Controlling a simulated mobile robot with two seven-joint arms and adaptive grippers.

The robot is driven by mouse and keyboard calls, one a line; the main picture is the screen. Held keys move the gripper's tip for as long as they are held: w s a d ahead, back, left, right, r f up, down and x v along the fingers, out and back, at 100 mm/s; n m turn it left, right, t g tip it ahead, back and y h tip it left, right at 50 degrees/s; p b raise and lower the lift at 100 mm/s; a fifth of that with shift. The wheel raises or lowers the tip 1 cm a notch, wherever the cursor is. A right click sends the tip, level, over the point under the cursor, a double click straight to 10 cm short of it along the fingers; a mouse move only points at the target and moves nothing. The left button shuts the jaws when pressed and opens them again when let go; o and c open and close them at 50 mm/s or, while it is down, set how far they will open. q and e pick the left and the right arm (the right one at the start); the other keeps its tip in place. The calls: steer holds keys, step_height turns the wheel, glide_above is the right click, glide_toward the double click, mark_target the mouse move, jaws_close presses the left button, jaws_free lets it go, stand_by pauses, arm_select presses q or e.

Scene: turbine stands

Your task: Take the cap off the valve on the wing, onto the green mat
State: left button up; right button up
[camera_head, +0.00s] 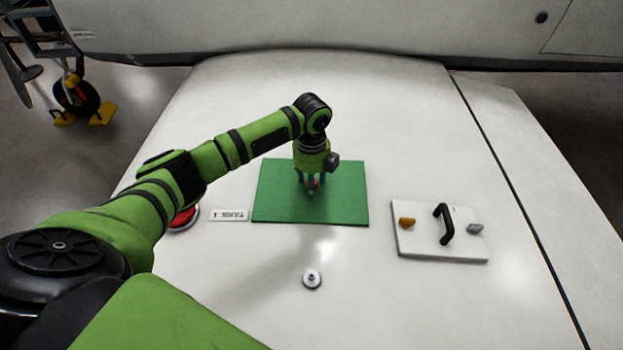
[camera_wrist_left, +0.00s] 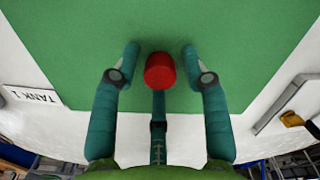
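The red cap (camera_wrist_left: 160,71) is between the spread fingers of my left gripper (camera_wrist_left: 160,55), with green gaps showing between it and the two side fingers. In the head view the cap (camera_head: 311,184) is partly hidden by the fingers of my left gripper (camera_head: 311,188), which points down over the green mat (camera_head: 345,205). The cap appears to rest on the mat. The third finger comes close below the cap in the wrist view; I cannot tell whether it touches. A small silver round valve fitting (camera_head: 312,278), with no red cap on it, is on the wing in front of the mat.
A label plate reading TANK 1 (camera_head: 229,215) lies left of the mat. A red disc with a pale rim (camera_head: 185,219) is partly hidden by my arm. A white panel (camera_head: 440,250) with a black handle (camera_head: 444,224) lies at the right. The wing (camera_head: 400,110) behind the mat is clear.

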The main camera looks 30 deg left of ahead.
arm_select(q)
steer(key=shift+o, duration=0.8)
step_height(320, 180, up, 3)
steer(key=shift+f+p, duration=0.1)
steer(key=shift+p, duration=1.05)
steer(key=shift+r, duration=2.1)
